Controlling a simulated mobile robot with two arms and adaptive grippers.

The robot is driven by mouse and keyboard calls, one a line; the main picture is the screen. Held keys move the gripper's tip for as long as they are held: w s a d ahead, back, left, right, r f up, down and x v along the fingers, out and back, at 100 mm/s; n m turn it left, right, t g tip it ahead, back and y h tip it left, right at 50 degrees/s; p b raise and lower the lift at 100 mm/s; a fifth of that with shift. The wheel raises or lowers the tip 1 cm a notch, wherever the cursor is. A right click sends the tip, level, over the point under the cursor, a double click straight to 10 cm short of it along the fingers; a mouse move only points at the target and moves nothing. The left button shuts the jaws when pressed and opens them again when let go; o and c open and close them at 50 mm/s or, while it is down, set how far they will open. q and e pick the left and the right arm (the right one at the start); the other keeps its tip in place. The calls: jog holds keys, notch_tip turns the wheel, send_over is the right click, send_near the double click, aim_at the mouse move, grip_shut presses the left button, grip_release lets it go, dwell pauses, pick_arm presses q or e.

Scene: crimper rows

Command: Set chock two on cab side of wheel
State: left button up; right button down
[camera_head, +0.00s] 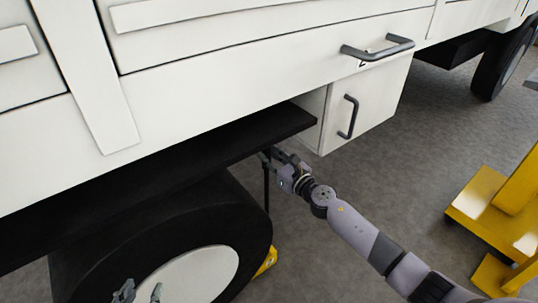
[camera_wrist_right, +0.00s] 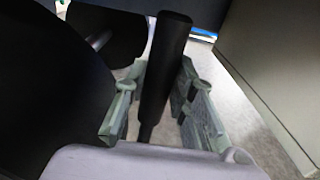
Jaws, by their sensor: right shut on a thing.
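The black wheel (camera_head: 235,215) with a pale hub stands at the lower left in the head view. A yellow chock (camera_head: 268,262) shows on the floor at the tyre's right edge, partly hidden by the tyre. My right gripper (camera_head: 268,156) is beneath the black ledge, shut on a thin upright black rod (camera_head: 266,190). In the right wrist view the rod (camera_wrist_right: 162,75) stands between the two fingers. I cannot tell whether the rod joins the chock. My left gripper (camera_head: 138,293) is at the bottom edge in front of the hub, fingers apart, empty.
The white truck body (camera_head: 240,85) and black ledge (camera_head: 180,165) overhang the wheel and my right gripper. A white locker (camera_head: 365,110) with a handle hangs close right. Another wheel (camera_head: 503,60) is at upper right. A yellow stand (camera_head: 495,205) is at right; grey floor between is clear.

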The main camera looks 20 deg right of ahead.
jog(key=shift+w+r, duration=0.1)
jog(key=shift+r, duration=0.2)
jog(key=c, duration=1.8)
grip_release()
jog(key=o, duration=0.3)
jog(key=shift+o, duration=1.1)
jog(key=shift+f, duration=0.15)
